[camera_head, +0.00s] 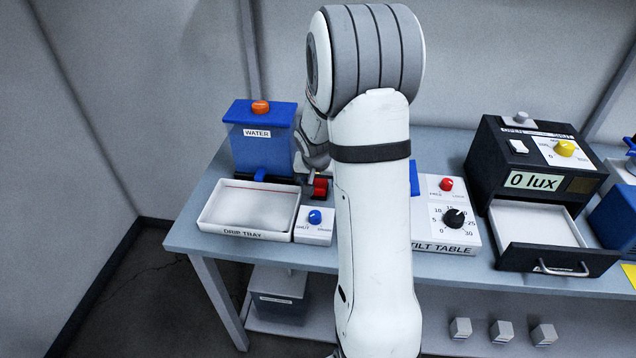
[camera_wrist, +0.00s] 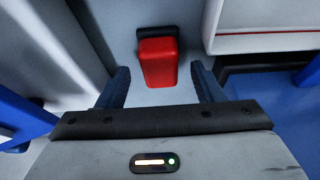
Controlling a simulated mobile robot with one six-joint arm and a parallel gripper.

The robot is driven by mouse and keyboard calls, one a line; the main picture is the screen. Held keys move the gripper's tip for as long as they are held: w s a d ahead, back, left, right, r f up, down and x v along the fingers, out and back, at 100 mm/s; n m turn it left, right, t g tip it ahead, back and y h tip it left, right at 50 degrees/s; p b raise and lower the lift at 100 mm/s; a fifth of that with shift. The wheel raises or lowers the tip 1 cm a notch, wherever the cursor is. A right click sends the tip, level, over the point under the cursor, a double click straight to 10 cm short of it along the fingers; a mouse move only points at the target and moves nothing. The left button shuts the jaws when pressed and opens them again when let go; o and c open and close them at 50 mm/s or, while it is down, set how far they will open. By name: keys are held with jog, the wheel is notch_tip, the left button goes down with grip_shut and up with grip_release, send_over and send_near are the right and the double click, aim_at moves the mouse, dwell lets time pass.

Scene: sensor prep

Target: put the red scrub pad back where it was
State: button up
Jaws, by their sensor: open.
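The red scrub pad (camera_head: 320,191) stands on the bench between the drip tray and my arm. The wrist view shows it as a red block (camera_wrist: 158,65) with a dark part (camera_wrist: 155,32) at one end. My gripper (camera_wrist: 160,72) is open, with one finger on each side of the pad and visible gaps between. In the head view my arm hides much of the gripper and the area to its right. I cannot tell how far the fingertips are above the bench.
The drip tray (camera_head: 208,224), blue water tank (camera_head: 262,150) and blue-knobbed box (camera_head: 313,233) are close on the left. The tilt table (camera_head: 430,236) is to the right, partly behind my arm. A dark lux box (camera_head: 485,160) with an open drawer (camera_head: 520,258) stands further right.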

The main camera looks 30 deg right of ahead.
jog(key=v, duration=1)
jog(key=s+a+r+n+y, duration=0.1)
jog(key=s+a+r+n, duration=0.1)
jog(key=s+a, duration=0.5)
jog(key=s+a+r+n+y, duration=0.1)
jog(key=s+a+r+n, duration=0.2)
jog(key=s+a, duration=0.4)
jog(key=s+n, duration=0.1)
jog(key=s, duration=0.7)
jog(key=shift+s+r+n+g, duration=0.2)
jog(key=shift+s+n+g, duration=0.1)
jog(key=shift+n+g, duration=0.1)
jog(key=shift+a, duration=0.1)
